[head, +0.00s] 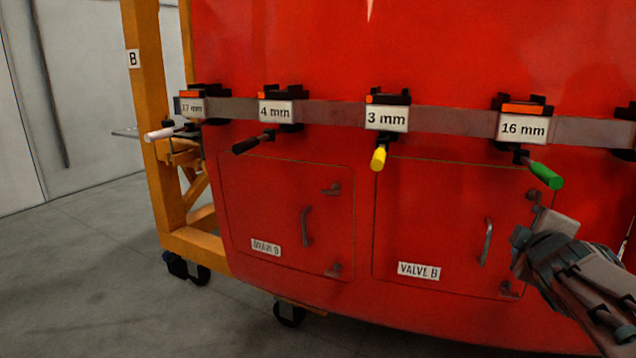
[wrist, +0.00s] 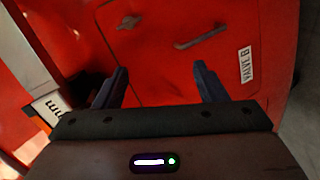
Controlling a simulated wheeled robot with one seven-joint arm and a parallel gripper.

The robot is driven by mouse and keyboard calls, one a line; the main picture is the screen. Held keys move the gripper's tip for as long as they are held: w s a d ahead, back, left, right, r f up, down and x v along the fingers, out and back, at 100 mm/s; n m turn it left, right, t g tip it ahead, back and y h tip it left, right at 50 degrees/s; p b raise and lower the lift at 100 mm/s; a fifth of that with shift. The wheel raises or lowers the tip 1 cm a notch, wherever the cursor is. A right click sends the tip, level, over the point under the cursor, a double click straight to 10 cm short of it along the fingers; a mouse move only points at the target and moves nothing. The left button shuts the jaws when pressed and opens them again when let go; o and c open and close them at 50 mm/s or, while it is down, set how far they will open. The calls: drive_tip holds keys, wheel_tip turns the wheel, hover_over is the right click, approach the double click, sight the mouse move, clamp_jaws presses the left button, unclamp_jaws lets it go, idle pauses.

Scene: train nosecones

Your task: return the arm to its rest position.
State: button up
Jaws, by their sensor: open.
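My gripper (head: 519,250) is at the right of the head view, in front of the VALVE B door (head: 440,220) of the red nosecone (head: 290,50). In the wrist view my gripper (wrist: 162,88) has its two dark fingers spread apart with nothing between them. The VALVE B door, its handle (wrist: 200,37) and its label (wrist: 246,65) show beyond the fingers. The green-handled tool (head: 546,175) hangs from the 16 mm holder (head: 523,125), just above my gripper in the head view.
A grey rail (head: 330,113) carries several labelled holders, with a yellow handle (head: 378,158), a black handle (head: 252,144) and a white handle (head: 159,134). An orange wheeled frame (head: 160,190) stands at the left. Grey floor (head: 80,270) is clear at lower left.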

drive_tip(key=s+a+r+m+g+y+p, duration=0.2)
drive_tip(key=s+a+m+g+p, duration=0.3)
drive_tip(key=a+p, duration=0.6)
drive_tip(key=s+a+r+m+g+y+p, duration=0.2)
drive_tip(key=s+a+m+g+y+p, duration=0.2)
drive_tip(key=s+a+p, duration=0.5)
drive_tip(key=a+m+g+p, duration=0.1)
drive_tip(key=a+p, duration=0.1)
drive_tip(key=a, duration=0.2)
drive_tip(key=shift+s+r+g+y, duration=0.2)
drive_tip(key=shift+s+g+y, duration=0.1)
drive_tip(key=shift+s+g, duration=0.1)
